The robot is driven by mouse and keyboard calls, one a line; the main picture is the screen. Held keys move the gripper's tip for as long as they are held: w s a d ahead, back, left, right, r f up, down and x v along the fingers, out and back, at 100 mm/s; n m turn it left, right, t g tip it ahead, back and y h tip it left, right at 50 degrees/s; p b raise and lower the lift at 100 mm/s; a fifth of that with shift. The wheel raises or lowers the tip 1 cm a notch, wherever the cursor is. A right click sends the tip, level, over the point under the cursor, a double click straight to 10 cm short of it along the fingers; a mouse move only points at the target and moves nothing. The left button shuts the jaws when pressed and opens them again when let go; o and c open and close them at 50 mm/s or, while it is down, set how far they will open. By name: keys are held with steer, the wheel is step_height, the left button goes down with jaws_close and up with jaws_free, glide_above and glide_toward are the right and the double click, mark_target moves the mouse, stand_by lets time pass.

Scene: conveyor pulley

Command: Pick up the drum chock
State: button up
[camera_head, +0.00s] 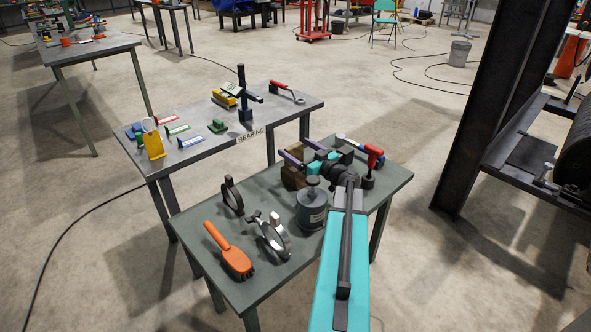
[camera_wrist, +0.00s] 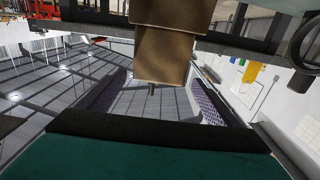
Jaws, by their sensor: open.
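The drum chock (camera_head: 292,178), a brown wooden block, is on the near green table (camera_head: 390,178), partly hidden behind my gripper and the grey canister. In the wrist view, a brown block (camera_wrist: 163,55), which looks like the chock, reaches down from the top edge to between the fingers. My gripper (camera_head: 302,151) is low over the far side of this table, with its purple-padded fingers apart. In the wrist view, my gripper (camera_wrist: 160,100) shows a wide gap between its two pads. I see no pad touching the block.
A red-handled tool (camera_head: 372,163) is right of my wrist. The BEARING table (camera_head: 285,125) is behind. A dark steel post (camera_head: 490,100) rises at right.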

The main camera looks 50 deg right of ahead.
mark_target(292, 145)
steer(key=shift+w, duration=0.15)
steer(key=shift+w+d+p, duration=0.2)
steer(key=shift+w+p, duration=0.1)
steer(key=shift+w, duration=0.95)
steer(key=shift+w+d+p, duration=0.2)
steer(key=shift+w+p, duration=0.05)
steer(key=shift+w, duration=0.95)
steer(key=c, duration=1.8)
